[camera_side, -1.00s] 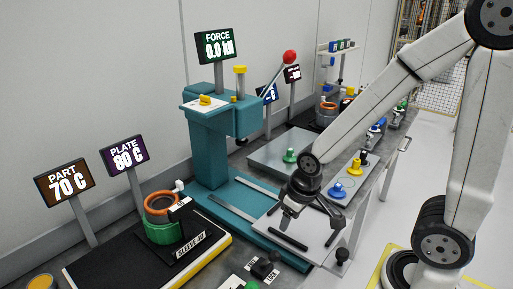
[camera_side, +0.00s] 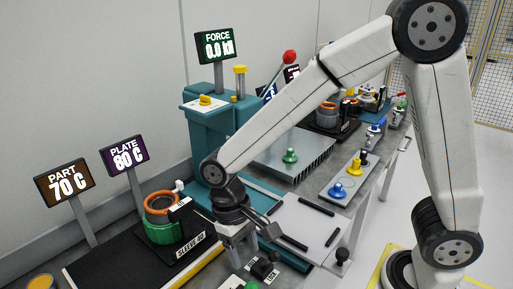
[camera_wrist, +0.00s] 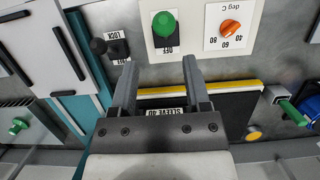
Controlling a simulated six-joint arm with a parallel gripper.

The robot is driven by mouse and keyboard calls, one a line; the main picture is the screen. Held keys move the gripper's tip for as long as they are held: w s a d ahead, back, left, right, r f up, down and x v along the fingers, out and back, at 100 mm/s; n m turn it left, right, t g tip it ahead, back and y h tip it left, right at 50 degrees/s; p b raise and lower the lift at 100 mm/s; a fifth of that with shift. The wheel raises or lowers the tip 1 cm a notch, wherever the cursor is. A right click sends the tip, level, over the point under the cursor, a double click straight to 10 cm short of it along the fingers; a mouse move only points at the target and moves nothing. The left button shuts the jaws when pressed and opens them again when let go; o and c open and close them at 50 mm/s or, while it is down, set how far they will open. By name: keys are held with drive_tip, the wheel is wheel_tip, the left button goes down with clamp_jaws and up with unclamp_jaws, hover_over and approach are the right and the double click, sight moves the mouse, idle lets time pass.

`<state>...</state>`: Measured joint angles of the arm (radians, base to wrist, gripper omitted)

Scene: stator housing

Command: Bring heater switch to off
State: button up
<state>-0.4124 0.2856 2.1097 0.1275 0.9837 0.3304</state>
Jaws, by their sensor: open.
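The heater switch is a green knob (camera_wrist: 164,24) on a white plate in the wrist view, with an upside-down OFF label beside it. Which setting it is in I cannot tell. It shows partly at the bottom edge of the side view (camera_side: 252,285). My gripper (camera_wrist: 160,66) is open and empty, with its fingers apart below the knob in the wrist view and not touching it. In the side view my gripper (camera_side: 236,256) hangs over the bench front, beside the black lock lever (camera_side: 263,268).
An orange temperature dial (camera_wrist: 235,36) sits right of the switch, and the lock lever (camera_wrist: 102,46) sits left. The heater plate has a yellow edge (camera_side: 204,262) and carries a green sleeve (camera_side: 164,233) with an orange ring. Displays read part 70 C (camera_side: 64,183) and plate 80 C (camera_side: 125,155).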

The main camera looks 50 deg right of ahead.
sight(253, 284)
drive_tip(key=shift+s+a, duration=0.1)
drive_tip(key=shift+a, duration=0.2)
drive_tip(key=shift+f, duration=0.15)
drive_tip(key=shift+x, duration=4.05)
drive_tip(key=shift+s+f, duration=0.15)
drive_tip(key=shift+f, duration=0.05)
